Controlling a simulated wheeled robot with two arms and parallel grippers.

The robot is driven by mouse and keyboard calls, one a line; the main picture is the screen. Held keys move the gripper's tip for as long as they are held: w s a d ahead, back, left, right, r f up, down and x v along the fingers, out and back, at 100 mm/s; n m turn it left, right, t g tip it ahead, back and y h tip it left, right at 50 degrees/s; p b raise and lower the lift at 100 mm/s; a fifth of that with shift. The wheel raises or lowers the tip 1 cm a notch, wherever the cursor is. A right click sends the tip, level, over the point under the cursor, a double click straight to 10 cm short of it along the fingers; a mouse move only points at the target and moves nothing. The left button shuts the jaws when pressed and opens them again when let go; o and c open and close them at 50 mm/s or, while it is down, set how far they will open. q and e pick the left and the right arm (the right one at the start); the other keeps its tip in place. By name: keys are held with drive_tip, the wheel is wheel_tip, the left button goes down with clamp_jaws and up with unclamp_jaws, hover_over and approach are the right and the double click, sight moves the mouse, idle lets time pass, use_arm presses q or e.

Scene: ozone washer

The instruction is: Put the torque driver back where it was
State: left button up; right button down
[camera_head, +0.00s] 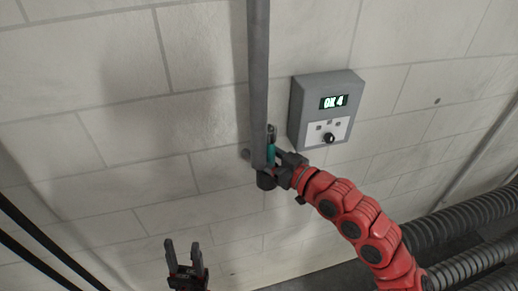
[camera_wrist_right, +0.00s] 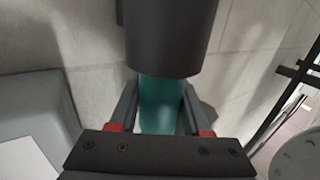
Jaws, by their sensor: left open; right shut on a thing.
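The torque driver, with a teal body (camera_head: 270,153) and what looks like a dark cylindrical end (camera_head: 266,182), is at the lower end of a grey vertical post (camera_head: 258,80). The post partly covers it. My right gripper (camera_head: 279,163) is shut on the driver from the right. In the right wrist view the teal body (camera_wrist_right: 163,105) sits between the right gripper's fingers (camera_wrist_right: 160,118), with the dark cylinder (camera_wrist_right: 172,38) beyond. I cannot tell whether the driver is seated in a holder. My left gripper (camera_head: 184,247) is open and empty, low in the head view.
Dark corrugated hoses (camera_head: 470,225) run at the lower right. Dark cables (camera_head: 38,237) cross the lower left. The wall left of the post is clear.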

drive_tip(key=shift+f, duration=0.15)
drive_tip(key=shift+c, duration=1.8)
unclamp_jaws()
drive_tip(key=shift+d+r, duration=0.1)
drive_tip(key=shift+r, duration=0.1)
